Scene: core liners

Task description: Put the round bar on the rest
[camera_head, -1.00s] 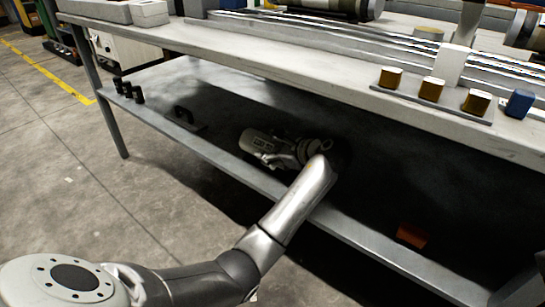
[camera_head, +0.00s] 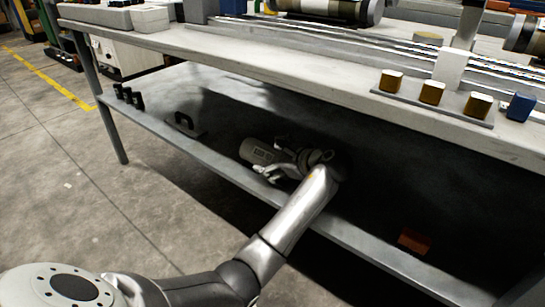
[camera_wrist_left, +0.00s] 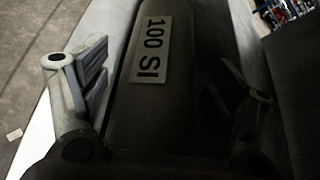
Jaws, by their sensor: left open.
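The round bar (camera_head: 258,151) is a grey cylinder with a label, lying on the lower shelf of the bench. In the left wrist view the bar (camera_wrist_left: 150,105) carries a white "100 SI" label and runs between my fingers. My left gripper (camera_head: 276,172) reaches in under the bench top at the bar's near end and is open. In the wrist view the left gripper (camera_wrist_left: 158,95) has one finger on each side of the bar, with a gap visible at the left finger; the right side is dark. I cannot tell which thing is the rest. My right gripper is out of view.
The bench top (camera_head: 300,78) overhangs my left arm. The shelf's front rail (camera_head: 215,160) runs below the arm. Small black posts (camera_head: 126,95), a black-handled plate (camera_head: 184,123) and an orange block (camera_head: 413,240) are on the shelf. Brass-topped blocks (camera_head: 432,93) stand above.

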